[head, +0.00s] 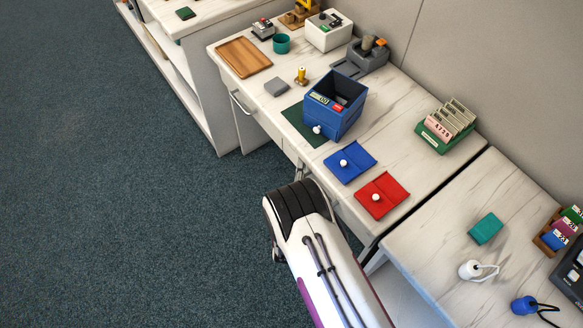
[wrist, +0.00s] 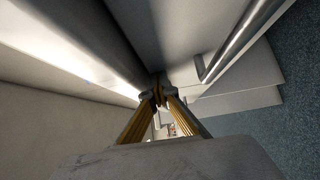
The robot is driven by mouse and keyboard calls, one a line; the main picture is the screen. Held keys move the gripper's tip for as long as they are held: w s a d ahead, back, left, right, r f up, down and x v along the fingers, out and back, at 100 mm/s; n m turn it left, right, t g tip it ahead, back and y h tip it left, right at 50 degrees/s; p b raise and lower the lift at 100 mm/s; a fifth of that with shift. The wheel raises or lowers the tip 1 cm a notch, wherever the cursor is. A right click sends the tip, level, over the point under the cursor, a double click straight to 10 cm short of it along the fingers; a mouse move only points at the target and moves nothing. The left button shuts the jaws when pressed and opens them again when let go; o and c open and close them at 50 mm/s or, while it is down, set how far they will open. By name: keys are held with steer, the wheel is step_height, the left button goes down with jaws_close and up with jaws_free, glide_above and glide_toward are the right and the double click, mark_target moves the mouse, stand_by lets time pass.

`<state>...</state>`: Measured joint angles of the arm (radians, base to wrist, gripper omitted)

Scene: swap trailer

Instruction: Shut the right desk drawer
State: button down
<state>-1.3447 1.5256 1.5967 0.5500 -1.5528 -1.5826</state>
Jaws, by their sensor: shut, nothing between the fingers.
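The white marble-patterned desk (head: 395,110) stands along the wall in the head view. Its right drawer is mostly hidden behind my arm, so I cannot tell there how far it is open. In the wrist view my gripper (wrist: 158,92) is shut and empty, its brass-coloured fingers together. The fingertips are close to pale panels of the desk front; I cannot tell whether they touch. A metal bar handle (wrist: 236,42) runs along a pale front to the right of the fingers. In the head view my gripper is hidden behind my arm.
A curved handle (head: 241,103) marks the desk's left front. A blue bin (head: 340,120), a blue folder-like pad (head: 362,158) and a red one (head: 392,190) lie near the front edge. A second table (head: 440,240) stands at right. The floor (head: 110,200) at left is clear.

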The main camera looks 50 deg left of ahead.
steer(key=shift+w+d+r, duration=0.1)
steer(key=shift+w, duration=0.25)
